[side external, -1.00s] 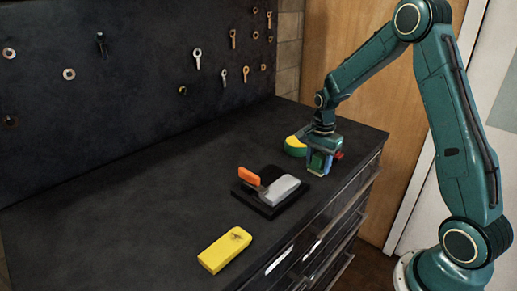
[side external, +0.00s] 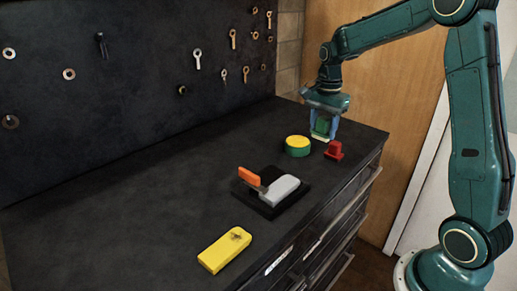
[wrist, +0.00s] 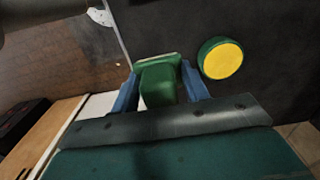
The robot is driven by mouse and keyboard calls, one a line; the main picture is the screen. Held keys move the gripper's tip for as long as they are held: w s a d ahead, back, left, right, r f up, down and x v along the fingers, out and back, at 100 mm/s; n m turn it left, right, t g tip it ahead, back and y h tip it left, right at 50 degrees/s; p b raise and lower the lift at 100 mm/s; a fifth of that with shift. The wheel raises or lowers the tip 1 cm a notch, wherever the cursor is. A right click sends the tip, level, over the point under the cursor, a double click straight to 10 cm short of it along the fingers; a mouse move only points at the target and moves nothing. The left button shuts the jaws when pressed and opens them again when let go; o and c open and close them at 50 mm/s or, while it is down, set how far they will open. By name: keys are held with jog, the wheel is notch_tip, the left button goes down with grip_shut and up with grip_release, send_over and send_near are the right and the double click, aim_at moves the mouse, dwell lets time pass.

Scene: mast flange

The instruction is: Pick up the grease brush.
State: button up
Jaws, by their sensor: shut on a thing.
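My gripper (side external: 324,132) has blue fingers and is shut on a green block-shaped thing (side external: 321,126). It holds this thing above the far right part of the dark bench top. In the wrist view the green thing (wrist: 158,84) sits between both fingers, with a paler rim at its far edge. No bristles show, so I cannot tell for certain that it is the grease brush. Its underside is hidden.
A yellow-topped green round tin (side external: 297,146) and a red piece (side external: 334,151) stand near my gripper. A yellow block (side external: 222,252) lies in front. A pegboard (side external: 130,120) stands behind.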

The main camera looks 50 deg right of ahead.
aim_at(323, 116)
notch_tip(323, 116, up, 8)
jog(key=shift+f, duration=0.1)
dwell(0.6)
jog(key=o, duration=0.3)
jog(key=shift+c, duration=0.8)
jog(key=shift+w+d+f, duration=0.15)
jog(key=shift+w+d, duration=0.05)
jog(key=shift+w, duration=0.2)
jog(key=w+d+f, duration=0.5)
jog(key=w+f, duration=0.4)
jog(key=w, duration=0.2)
jog(key=shift+d, duration=0.3)
